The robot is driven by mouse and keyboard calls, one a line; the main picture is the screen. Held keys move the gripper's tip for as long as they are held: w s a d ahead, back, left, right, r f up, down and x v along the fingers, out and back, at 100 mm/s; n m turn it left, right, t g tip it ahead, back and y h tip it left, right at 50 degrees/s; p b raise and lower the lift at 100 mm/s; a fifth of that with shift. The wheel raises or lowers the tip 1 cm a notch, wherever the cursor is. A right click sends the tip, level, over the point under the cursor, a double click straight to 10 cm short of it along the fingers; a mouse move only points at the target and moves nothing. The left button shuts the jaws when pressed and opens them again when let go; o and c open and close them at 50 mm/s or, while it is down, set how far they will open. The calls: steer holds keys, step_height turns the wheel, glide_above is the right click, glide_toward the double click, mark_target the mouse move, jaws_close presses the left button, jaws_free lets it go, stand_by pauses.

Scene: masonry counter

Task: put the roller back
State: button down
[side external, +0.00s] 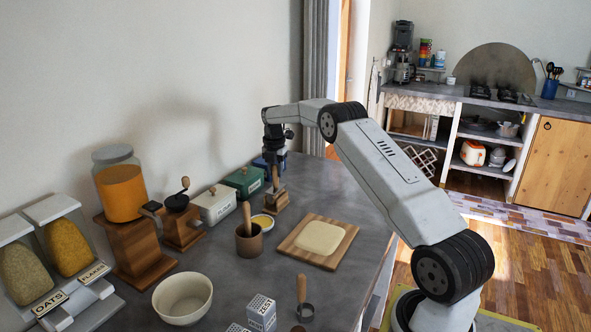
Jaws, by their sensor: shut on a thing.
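My gripper (275,165) points down over the far end of the counter, shut on the top of an upright wooden handle (276,180), which seems to be the roller. The handle's lower end meets a small wooden block (275,204); I cannot tell whether it sits in the block or just above or in front of it. The rest of the roller is too small and too covered to make out.
A board (295,245) with pale dough (320,237) lies nearer. A wooden pot (249,245), a yellow-topped dish (262,222), and green (246,181) and white (215,204) boxes stand to the left. A blue box (260,163) is close behind my gripper.

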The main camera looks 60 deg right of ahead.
steer(key=shift+f, duration=1)
steer(key=shift+f, duration=0.35)
steer(key=shift+c, duration=2.3)
jaws_free()
steer(key=shift+f, duration=0.1)
steer(key=shift+r, duration=0.2)
steer(key=r, duration=1.2)
steer(key=shift+a+r, duration=0.2)
steer(key=shift+r, duration=0.1)
steer(key=shift+a, duration=0.1)
